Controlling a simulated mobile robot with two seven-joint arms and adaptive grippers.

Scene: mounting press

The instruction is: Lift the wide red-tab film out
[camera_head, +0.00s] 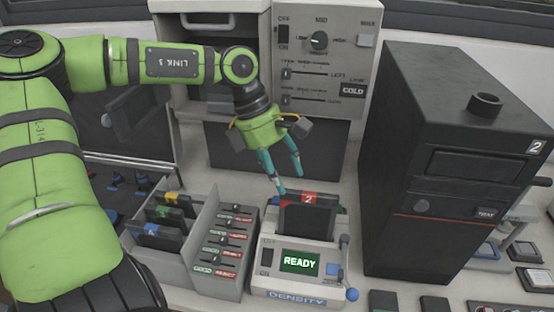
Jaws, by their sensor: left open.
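A dark film with a red tab marked 2 (309,198) stands upright in the back of the white density unit (285,287). A second dark panel (305,222) stands just in front of it, with a small red patch at its upper left. I cannot tell if the two are one piece. The unit's screen reads READY. My left gripper (290,184) points down with its teal fingers apart, just above and behind the film's left top edge. Nothing is between the fingers, and whether one touches the film is unclear. My right gripper is out of view.
A grey rack (205,240) left of the unit holds dark films with yellow, green and blue tabs. A panel of sliders (226,243) stands between. A tall black cabinet (405,170) marked 2 stands close on the right. A beige control box (322,65) is behind.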

